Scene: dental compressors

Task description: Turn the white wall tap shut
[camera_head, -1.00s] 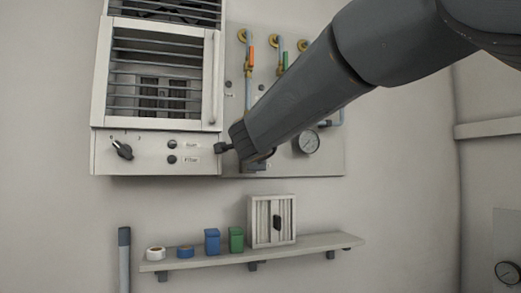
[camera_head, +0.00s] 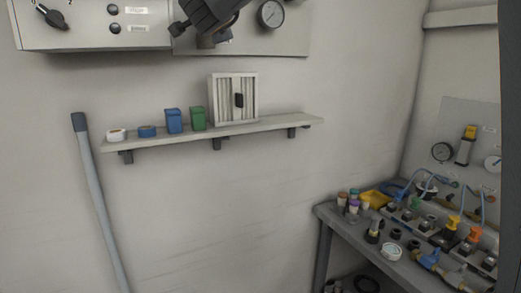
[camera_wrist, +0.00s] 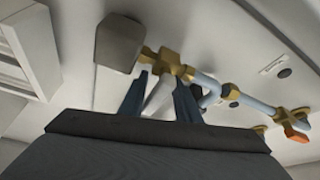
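The white wall tap shows in the wrist view as a white lever (camera_wrist: 160,97) below a brass valve body (camera_wrist: 168,62) on the wall panel. My gripper (camera_wrist: 162,80) has its two dark fingers apart, one on each side of the lever. The lever lies between them, with what looks like a gap; firm contact cannot be made out. In the head view my gripper (camera_head: 205,30) is at the top edge, in front of the wall panel. The tap cannot be made out there.
A pale blue pipe (camera_wrist: 207,85) and an orange-handled valve (camera_wrist: 296,133) lie right of the tap. A grey block (camera_wrist: 118,42) is close on the left. A gauge (camera_head: 271,14) is beside my gripper. Below are a wall shelf (camera_head: 265,131) and, right, a cluttered bench (camera_head: 322,212).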

